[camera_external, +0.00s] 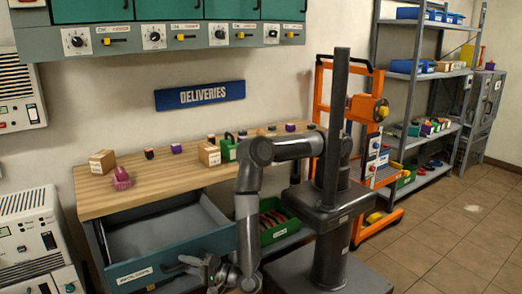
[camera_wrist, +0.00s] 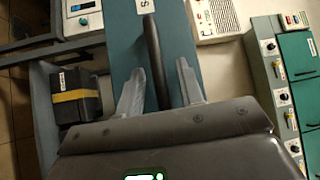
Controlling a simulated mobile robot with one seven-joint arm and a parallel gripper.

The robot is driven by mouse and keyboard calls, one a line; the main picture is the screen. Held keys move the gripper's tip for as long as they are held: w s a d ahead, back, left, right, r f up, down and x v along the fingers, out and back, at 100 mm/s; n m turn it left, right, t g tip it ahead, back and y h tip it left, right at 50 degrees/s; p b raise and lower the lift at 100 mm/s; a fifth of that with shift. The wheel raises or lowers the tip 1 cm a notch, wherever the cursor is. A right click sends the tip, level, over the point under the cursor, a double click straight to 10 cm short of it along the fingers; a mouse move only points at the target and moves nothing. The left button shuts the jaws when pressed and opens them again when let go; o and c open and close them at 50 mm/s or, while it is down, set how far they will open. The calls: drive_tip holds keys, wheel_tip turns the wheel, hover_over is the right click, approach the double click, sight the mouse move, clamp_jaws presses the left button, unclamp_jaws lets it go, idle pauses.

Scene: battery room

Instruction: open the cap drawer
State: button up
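The drawer with the teal front (camera_external: 140,268) is pulled well out from under the wooden-topped bench (camera_external: 150,193), and its grey inside is exposed and looks empty. Its white label is too small to read surely; in the wrist view the teal front (camera_wrist: 122,55) shows a label ending in S. My gripper (camera_external: 190,264) is at the right part of the drawer front, by the handle. In the wrist view the dark bar handle (camera_wrist: 156,55) lies between the two fingers of my gripper (camera_wrist: 160,75). The fingers are apart, with visible gaps beside the bar.
A green bin (camera_external: 270,222) stands under the bench, right of the drawer. Small boxes and a pink object (camera_external: 122,180) sit on the bench top. An orange trolley (camera_external: 385,195) stands right. A dark box with a yellow band (camera_wrist: 77,102) shows in the wrist view.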

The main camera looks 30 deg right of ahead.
drive_tip(key=v, duration=1)
drive_tip(key=shift+s+d, duration=0.2)
drive_tip(key=shift+d, duration=0.1)
